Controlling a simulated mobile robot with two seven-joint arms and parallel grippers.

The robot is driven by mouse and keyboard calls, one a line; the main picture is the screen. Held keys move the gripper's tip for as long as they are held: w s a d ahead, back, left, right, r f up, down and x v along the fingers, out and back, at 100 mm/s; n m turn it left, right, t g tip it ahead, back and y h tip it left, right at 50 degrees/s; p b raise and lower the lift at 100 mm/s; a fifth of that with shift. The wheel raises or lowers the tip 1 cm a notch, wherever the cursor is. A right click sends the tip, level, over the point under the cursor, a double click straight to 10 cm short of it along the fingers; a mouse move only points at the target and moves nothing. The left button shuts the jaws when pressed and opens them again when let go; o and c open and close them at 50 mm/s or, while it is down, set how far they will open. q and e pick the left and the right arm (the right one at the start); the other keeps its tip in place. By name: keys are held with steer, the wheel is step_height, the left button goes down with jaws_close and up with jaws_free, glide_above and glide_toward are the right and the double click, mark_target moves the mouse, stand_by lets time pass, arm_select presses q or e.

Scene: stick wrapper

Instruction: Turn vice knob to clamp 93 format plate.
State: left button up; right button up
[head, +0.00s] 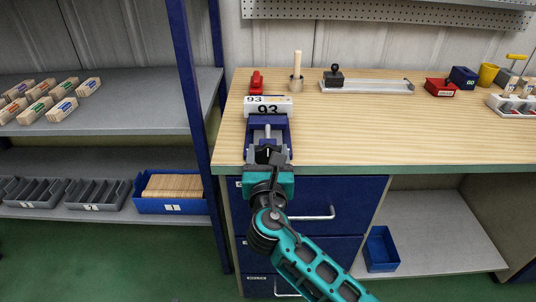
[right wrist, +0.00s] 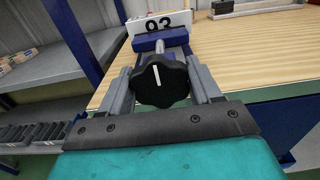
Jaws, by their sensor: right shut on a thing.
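The blue vice (head: 282,136) sits at the front left of the wooden workbench. The black lobed vice knob (right wrist: 159,80), with a white mark pointing nearly straight up, faces my right wrist camera. My right gripper (head: 267,157) is at the bench's front edge, its fingers on both sides of the knob, shut on it. Whether the vice jaws touch the plate cannot be told. My left gripper is not in view.
A blue shelf post (head: 190,100) rises close on the left. The bench's middle is clear.

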steer(key=c, duration=0.4)
steer(key=shift+m, duration=1.4)
steer(key=shift+c, duration=0.3)
steer(key=o, duration=1)
steer(key=shift+o, duration=0.2)
